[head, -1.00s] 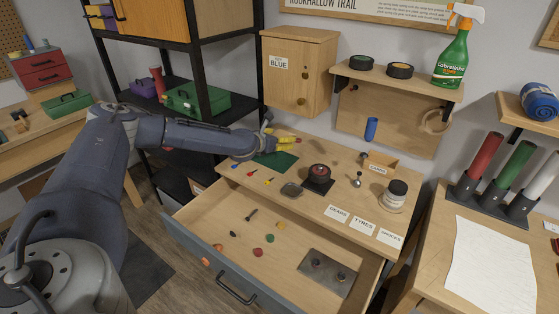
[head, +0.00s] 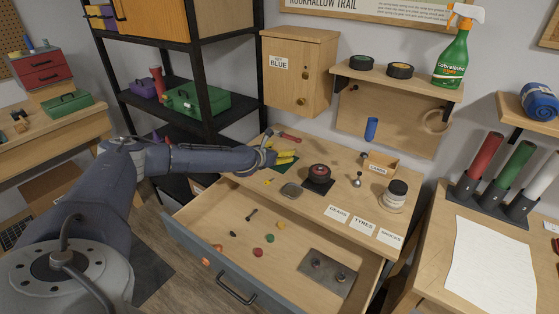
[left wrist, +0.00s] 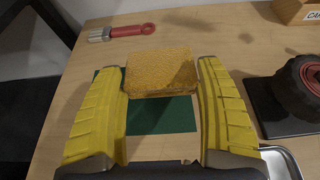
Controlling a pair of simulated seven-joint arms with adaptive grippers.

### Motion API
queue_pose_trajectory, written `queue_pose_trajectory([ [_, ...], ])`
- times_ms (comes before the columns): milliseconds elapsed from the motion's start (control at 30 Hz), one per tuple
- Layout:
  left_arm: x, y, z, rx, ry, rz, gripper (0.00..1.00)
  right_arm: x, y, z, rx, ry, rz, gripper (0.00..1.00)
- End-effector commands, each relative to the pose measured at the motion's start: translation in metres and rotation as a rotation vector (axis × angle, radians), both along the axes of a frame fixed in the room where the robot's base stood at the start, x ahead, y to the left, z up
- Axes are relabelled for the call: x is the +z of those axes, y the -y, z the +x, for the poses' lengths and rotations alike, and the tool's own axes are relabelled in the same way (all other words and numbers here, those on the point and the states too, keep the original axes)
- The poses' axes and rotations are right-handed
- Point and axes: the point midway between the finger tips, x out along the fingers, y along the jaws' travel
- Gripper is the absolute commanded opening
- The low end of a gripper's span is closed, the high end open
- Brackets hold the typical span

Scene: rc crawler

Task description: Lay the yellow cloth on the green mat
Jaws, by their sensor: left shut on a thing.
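The yellow cloth (left wrist: 160,70) is a small folded pad in the left wrist view. My left gripper (left wrist: 164,78) is shut on it, with one yellow finger at each side. The green mat (left wrist: 165,115) lies flat on the bench below, partly hidden by the cloth and fingers. The cloth seems to be above the mat's far part; I cannot tell whether they touch. In the head view my left gripper (head: 284,157) is over the mat (head: 284,168), and the cloth is hard to tell from the yellow fingers. My right gripper is out of view.
A red-handled brush (left wrist: 130,31) lies behind the mat. A wheel (left wrist: 300,82) on a dark pad and a metal tray (left wrist: 282,162) are to the right. The open drawer (head: 195,210) with small parts juts out in front. A jar (head: 395,195) stands further right.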

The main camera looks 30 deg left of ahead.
Motion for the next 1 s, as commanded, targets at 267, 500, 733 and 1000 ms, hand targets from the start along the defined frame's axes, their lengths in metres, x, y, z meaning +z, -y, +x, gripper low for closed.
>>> queue_pose_trajectory([
  [267, -0.022, 0.000, -0.001, 0.001, -0.003, 0.000, 0.49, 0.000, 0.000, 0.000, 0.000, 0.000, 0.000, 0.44],
  [500, -0.040, -0.001, -0.001, 0.002, 0.000, 0.001, 0.49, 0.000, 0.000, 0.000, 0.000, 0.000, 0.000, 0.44],
  [733, -0.040, -0.001, -0.001, 0.001, 0.000, 0.000, 0.49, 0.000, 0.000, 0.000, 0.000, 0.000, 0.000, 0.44],
  [1000, -0.043, 0.000, -0.001, 0.000, 0.000, 0.000, 0.82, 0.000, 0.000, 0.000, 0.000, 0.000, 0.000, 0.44],
])
